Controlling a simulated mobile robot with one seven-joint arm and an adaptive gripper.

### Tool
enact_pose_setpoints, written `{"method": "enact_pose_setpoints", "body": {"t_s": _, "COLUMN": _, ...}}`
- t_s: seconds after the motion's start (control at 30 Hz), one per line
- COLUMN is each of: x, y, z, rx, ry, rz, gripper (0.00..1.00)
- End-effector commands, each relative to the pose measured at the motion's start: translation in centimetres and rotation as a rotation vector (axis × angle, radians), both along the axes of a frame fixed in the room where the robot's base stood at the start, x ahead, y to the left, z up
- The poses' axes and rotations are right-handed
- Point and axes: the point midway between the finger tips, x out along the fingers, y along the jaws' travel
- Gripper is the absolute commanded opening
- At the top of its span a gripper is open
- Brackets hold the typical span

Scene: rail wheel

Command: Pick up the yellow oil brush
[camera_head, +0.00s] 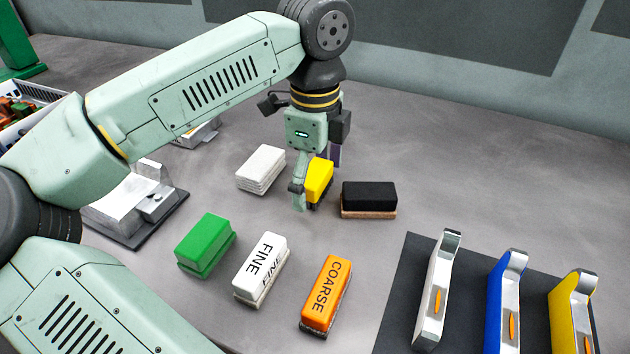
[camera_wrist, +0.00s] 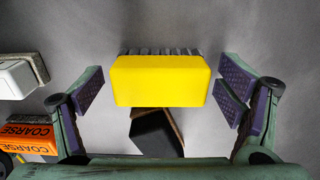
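The yellow oil brush (camera_head: 319,178) stands on the grey table near the middle of the head view, its dark bristles partly showing below the yellow block. In the wrist view the yellow block (camera_wrist: 160,80) lies centred between the two purple-padded fingers. My gripper (camera_head: 316,174) is low over the brush, with a finger on either side of it. The fingers (camera_wrist: 159,84) look spread, with a thin gap at each end of the block. The near finger hides part of the brush in the head view.
A black brush (camera_head: 369,197) stands close on the right and a white brush (camera_head: 261,169) on the left. Green (camera_head: 205,245), white FINE (camera_head: 261,269) and orange COARSE (camera_head: 326,294) blocks stand nearer. A dark mat (camera_head: 396,300) holds upright tools at right. The table behind is clear.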

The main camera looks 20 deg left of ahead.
Motion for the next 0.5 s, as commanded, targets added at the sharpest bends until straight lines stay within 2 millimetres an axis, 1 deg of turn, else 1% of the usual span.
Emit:
{"method": "enact_pose_setpoints", "body": {"t_s": 0.03, "x": 0.0, "y": 0.0, "z": 0.0, "rx": 0.0, "ry": 0.0, "rz": 0.0, "gripper": 0.81}}
{"method": "enact_pose_setpoints", "body": {"t_s": 0.07, "x": 0.0, "y": 0.0, "z": 0.0, "rx": 0.0, "ry": 0.0, "rz": 0.0, "gripper": 0.79}}
{"method": "enact_pose_setpoints", "body": {"t_s": 0.5, "x": 0.01, "y": 0.01, "z": 0.0, "rx": 0.0, "ry": 0.0, "rz": 0.0, "gripper": 0.5}}
